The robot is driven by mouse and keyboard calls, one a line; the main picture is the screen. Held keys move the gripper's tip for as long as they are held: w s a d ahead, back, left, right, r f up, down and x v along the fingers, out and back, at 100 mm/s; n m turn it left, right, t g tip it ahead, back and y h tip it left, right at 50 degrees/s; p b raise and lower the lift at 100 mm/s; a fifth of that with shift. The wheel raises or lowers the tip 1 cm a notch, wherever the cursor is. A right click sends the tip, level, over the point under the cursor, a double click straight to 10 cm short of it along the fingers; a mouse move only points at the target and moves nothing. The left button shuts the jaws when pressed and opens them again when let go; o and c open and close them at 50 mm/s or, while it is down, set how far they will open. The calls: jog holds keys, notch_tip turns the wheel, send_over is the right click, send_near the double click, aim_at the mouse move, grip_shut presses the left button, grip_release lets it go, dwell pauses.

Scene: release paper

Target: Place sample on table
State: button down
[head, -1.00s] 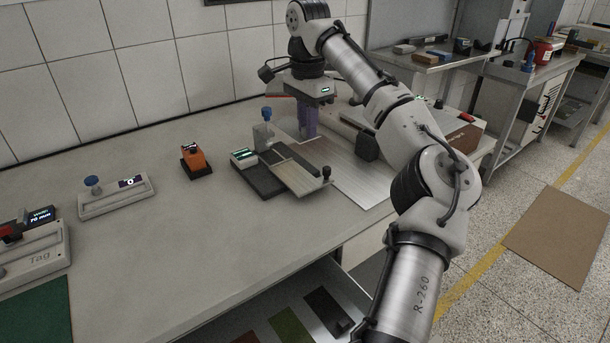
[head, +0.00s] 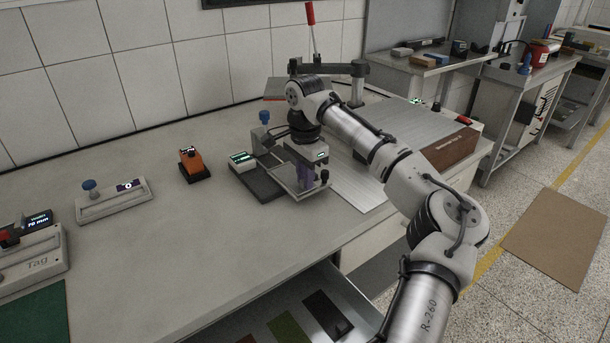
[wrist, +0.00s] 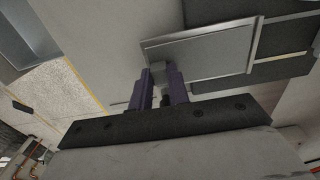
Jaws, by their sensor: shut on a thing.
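My gripper (head: 305,183) points down over the front of the bench device with its black base (head: 262,186) and metal plate (head: 316,189). In the wrist view its purple fingers (wrist: 160,74) are closed on a small grey piece (wrist: 158,69). The piece lies against the near edge of the metal plate (wrist: 210,50); I cannot tell whether it is part of the plate or a separate sample. The table (head: 150,235) is a grey worktop.
An orange device (head: 194,164), a white instrument with a blue knob (head: 114,199) and a tag unit (head: 35,245) stand to the left. A brushed metal sheet (head: 358,188) lies to the right. An open drawer (head: 265,320) is below. The front middle worktop is clear.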

jog(key=shift+f, duration=0.1)
jog(key=c, duration=1.3)
grip_release()
jog(key=shift+c, duration=0.2)
notch_tip(320, 180, up, 12)
